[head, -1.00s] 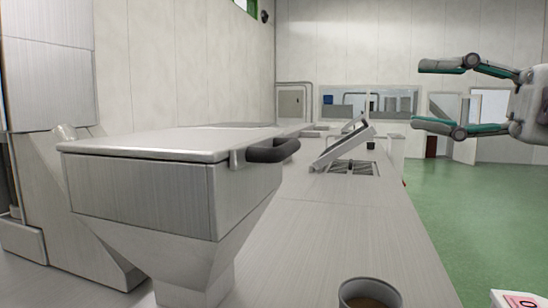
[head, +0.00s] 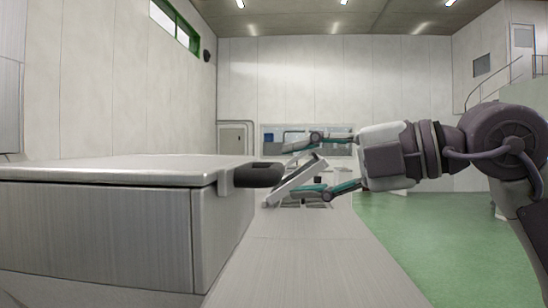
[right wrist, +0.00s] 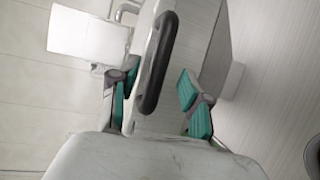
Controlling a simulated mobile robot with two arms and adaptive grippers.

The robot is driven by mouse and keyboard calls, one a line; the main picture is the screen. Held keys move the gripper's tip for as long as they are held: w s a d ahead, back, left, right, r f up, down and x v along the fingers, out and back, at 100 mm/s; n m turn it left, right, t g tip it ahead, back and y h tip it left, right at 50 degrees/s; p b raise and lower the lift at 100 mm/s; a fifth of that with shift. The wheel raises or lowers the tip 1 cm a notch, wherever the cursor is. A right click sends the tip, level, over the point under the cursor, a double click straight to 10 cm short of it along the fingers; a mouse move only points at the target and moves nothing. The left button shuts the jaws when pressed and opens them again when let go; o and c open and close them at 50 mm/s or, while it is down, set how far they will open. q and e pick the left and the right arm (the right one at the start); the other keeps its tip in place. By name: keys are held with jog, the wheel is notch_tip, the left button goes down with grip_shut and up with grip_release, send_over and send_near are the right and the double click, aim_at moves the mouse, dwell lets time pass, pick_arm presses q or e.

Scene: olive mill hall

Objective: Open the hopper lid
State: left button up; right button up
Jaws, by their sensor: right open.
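The hopper (head: 100,235) is a brushed-metal box at the left of the head view. Its flat metal lid (head: 120,168) lies shut on top. A dark bar handle (head: 258,175) sticks out from the lid's right edge on a metal bracket; it also shows in the right wrist view (right wrist: 158,62). My right gripper (head: 276,172) is open, coming in from the right. Its fingers show above and below the handle's level in the head view, and to either side of the handle in the wrist view. I cannot see contact. My left gripper is out of view.
A long metal counter (head: 310,265) runs away beside the hopper, with a tilted metal panel (head: 296,182) partly behind my right fingers. Green floor (head: 400,235) to the right is open. A pale wall stands behind the hopper.

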aim_at(284, 172)
jog(key=p+x, duration=0.1)
jog(key=x, duration=0.2)
jog(key=shift+a+r, duration=0.1)
jog(key=shift+r, duration=0.05)
jog(key=shift+w+a, duration=0.1)
jog(key=shift+a, duration=0.25)
jog(key=shift+w+a+f, duration=0.15)
jog(key=shift+a+f, duration=0.1)
jog(key=shift+f, duration=0.05)
jog(key=shift+d, duration=0.1)
jog(key=c, duration=0.8)
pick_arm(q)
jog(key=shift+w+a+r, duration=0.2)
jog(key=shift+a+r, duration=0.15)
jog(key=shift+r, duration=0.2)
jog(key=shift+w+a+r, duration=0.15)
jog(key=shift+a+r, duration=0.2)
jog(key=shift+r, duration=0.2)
pick_arm(e)
grip_shut()
